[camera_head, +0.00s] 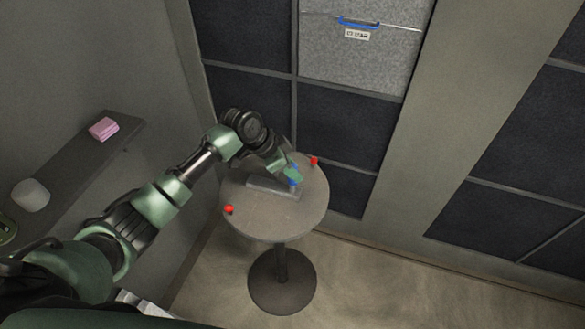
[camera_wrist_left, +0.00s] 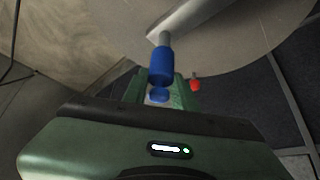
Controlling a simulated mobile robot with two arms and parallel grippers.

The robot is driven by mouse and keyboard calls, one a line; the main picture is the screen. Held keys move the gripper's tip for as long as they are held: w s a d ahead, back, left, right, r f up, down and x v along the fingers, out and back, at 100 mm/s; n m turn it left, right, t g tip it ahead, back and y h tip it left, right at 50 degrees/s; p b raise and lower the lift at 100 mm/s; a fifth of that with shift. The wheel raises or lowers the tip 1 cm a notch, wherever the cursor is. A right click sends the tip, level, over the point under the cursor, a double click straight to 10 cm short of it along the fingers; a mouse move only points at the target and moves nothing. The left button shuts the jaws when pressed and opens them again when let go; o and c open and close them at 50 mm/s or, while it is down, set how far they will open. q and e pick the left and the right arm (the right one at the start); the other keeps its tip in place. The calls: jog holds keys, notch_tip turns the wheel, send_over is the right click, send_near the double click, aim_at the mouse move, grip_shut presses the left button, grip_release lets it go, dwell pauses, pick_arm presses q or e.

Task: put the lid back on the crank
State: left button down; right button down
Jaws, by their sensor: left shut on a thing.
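A round grey table (camera_head: 262,220) carries a flat grey bar (camera_head: 272,188). My left gripper (camera_head: 293,175) is over the table, beside the bar's right end, with blue (camera_head: 294,181) showing at its fingers. In the left wrist view, a grey arm (camera_wrist_left: 195,18) ends in a blue cylinder (camera_wrist_left: 160,66), which looks like the crank's grip. A smaller round blue piece (camera_wrist_left: 159,96), perhaps the lid, sits between the green fingers, closer to the palm. My left gripper is shut on this blue piece. I cannot tell whether it touches the cylinder. My right gripper is out of view.
Small red pieces stand near the table's left edge (camera_head: 229,209) and far right edge (camera_head: 314,161); one red piece also shows in the left wrist view (camera_wrist_left: 195,85). A wall shelf (camera_head: 75,165) at left holds a pink block (camera_head: 103,129). Dark panels stand close behind the table.

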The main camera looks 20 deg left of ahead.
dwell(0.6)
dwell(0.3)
pick_arm(q)
jog(key=c, duration=0.6)
grip_release()
jog(key=shift+o, duration=0.2)
jog(key=shift+p, duration=0.35)
jog(key=shift+r+p, duration=2.4)
jog(key=shift+r, duration=0.15)
jog(key=shift+r+p, duration=0.55)
jog(key=shift+r, duration=0.4)
